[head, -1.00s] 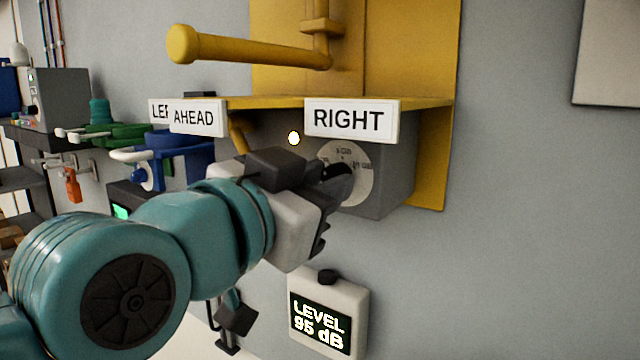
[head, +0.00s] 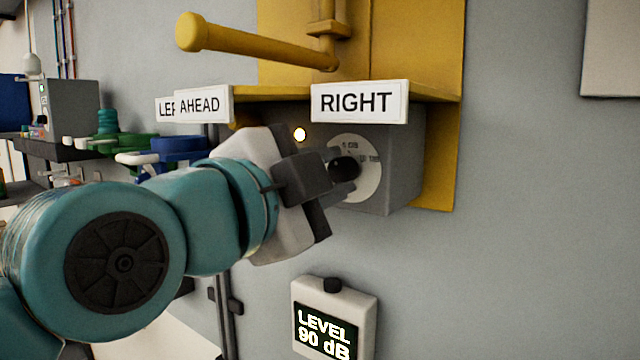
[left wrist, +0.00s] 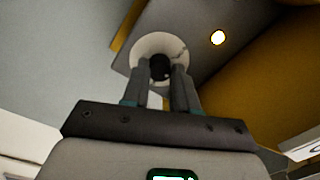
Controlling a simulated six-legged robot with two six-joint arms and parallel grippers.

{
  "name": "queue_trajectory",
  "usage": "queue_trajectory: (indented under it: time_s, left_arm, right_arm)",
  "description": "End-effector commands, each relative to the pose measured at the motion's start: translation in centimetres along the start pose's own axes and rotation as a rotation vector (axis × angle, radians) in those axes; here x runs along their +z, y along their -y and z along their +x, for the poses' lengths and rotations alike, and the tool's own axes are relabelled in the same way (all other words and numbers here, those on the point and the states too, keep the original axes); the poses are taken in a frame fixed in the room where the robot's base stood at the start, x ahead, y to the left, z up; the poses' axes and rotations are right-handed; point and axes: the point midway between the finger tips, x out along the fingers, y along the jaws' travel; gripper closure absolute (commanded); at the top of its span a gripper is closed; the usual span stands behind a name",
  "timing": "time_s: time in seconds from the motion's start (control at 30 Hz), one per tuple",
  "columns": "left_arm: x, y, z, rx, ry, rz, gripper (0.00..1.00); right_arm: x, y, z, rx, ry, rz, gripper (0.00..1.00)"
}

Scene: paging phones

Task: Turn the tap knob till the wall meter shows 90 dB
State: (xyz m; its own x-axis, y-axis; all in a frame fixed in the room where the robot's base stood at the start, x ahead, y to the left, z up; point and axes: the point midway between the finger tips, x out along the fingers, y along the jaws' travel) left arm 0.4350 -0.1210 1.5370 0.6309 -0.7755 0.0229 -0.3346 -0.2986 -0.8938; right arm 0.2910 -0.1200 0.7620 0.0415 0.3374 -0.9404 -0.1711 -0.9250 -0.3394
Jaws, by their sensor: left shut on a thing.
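The tap knob (head: 346,169) is black and sits on a round white dial (head: 369,181) on the grey box (head: 402,165) under the RIGHT sign. My left gripper (head: 342,176) is shut on the knob, its fingers partly hiding the dial. In the left wrist view the two fingers reach up on either side of the dark knob (left wrist: 160,67), in front of the white dial. The wall meter (head: 333,318) is a pale box below, with a dark screen reading LEVEL 90 dB. My right gripper is in neither view.
A lit round lamp (head: 300,134) is on the box left of the dial. A yellow shelf (head: 440,93) with a yellow bar (head: 270,48) is above. The RIGHT sign (head: 359,102) hangs at the shelf front. Blue and green fixtures stand at left.

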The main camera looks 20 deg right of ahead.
Motion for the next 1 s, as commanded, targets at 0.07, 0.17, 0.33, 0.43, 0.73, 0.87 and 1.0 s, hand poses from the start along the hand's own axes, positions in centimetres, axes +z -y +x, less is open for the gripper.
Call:
queue_trajectory:
  time_s: [0.07, 0.17, 0.33, 0.43, 0.73, 0.87, 1.0]
  left_arm:
    - [0.06, -0.13, 0.02, 0.000, -0.001, 0.047, 1.00]
    - [0.06, -0.12, 0.03, 0.000, -0.003, 0.100, 1.00]
    - [0.04, -0.07, 0.01, 0.000, -0.005, 0.162, 1.00]
    - [0.03, -0.05, 0.01, 0.000, -0.006, 0.184, 1.00]
    - [0.02, -0.03, 0.01, 0.000, -0.006, 0.204, 1.00]
    - [0.03, -0.04, 0.01, 0.000, -0.006, 0.203, 1.00]
    - [0.03, -0.04, 0.01, 0.000, -0.006, 0.203, 0.59]
  right_arm:
    - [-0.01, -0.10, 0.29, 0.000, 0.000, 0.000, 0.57]
    - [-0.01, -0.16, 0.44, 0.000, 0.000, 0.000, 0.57]
    - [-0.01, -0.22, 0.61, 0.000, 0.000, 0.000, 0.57]
    - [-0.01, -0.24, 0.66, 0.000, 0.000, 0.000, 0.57]
    - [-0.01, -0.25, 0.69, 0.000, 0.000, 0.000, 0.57]
    - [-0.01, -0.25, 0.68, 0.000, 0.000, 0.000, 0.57]
    - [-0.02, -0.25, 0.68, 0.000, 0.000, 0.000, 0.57]
